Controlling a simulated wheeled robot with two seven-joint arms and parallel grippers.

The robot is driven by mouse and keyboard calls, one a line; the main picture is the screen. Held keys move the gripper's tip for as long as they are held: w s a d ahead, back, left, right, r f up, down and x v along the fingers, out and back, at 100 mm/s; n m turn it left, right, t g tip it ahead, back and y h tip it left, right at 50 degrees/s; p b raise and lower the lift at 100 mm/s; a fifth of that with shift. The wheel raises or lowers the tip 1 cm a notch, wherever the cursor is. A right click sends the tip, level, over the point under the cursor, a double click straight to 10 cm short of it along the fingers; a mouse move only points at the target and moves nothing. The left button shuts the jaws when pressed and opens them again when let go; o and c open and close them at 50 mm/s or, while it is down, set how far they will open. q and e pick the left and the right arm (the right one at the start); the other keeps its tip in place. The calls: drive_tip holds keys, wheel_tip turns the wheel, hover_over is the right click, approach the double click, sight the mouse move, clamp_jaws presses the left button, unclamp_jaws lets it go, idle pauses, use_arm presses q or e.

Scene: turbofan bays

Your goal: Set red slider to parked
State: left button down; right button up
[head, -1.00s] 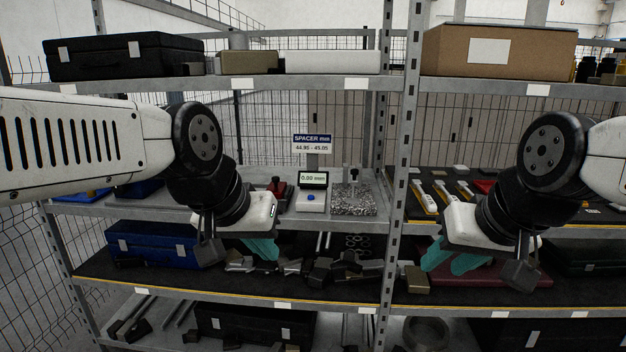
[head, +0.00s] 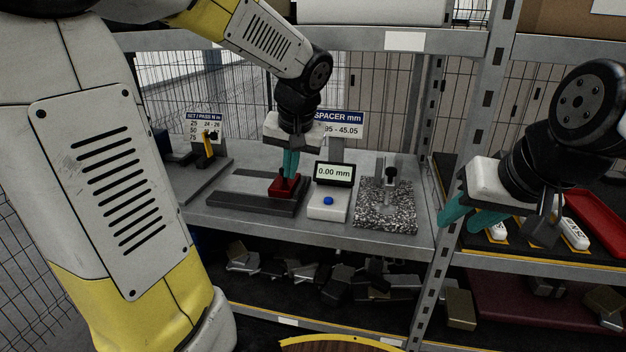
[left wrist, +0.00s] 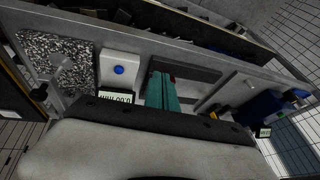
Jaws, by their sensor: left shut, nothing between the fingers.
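The red slider (head: 284,186) sits on a dark grey rail block (head: 243,202) on the middle shelf, near the right part of the rail. It has a small dark knob on top. My left gripper (head: 290,172) points down right at the slider, its teal fingers together with nothing between them. In the left wrist view the shut fingers (left wrist: 161,92) hide most of the slider, and only a bit of red shows beside them. Whether the fingers touch the knob I cannot tell. My right gripper (head: 465,217) hangs at the right, in front of the shelf upright; its finger gap is unclear.
Right of the slider stand a gauge reading 0.00 mm (head: 334,174) with a blue button (head: 328,201) and a speckled granite block (head: 386,209). A yellow-handled tool (head: 208,147) stands at the left. A shelf upright (head: 462,150) rises near my right gripper. Metal blocks lie below.

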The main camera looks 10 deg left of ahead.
use_arm(q)
drive_tip(key=w+d+f+y, duration=0.1)
drive_tip(key=w+f+y, duration=0.15)
drive_tip(key=w, duration=0.45)
drive_tip(key=w+d+f+y, duration=0.1)
drive_tip(key=w+d+f, duration=0.1)
drive_tip(key=w+f, duration=0.35)
drive_tip(key=shift+t, duration=0.3)
drive_tip(key=x, duration=0.3)
drive_tip(key=w+x, duration=0.1)
drive_tip(key=x, duration=0.2)
drive_tip(key=r+x, duration=0.1)
drive_tip(key=x, duration=0.2)
drive_tip(key=shift+w+a, duration=0.25)
drive_tip(key=shift+w, duration=0.2)
drive_tip(key=a, duration=1.4)
drive_tip(key=shift+w+a, duration=0.1)
drive_tip(key=shift+w, duration=0.1)
drive_tip(key=shift+a+r, duration=0.1)
drive_tip(key=shift+a, duration=0.15)
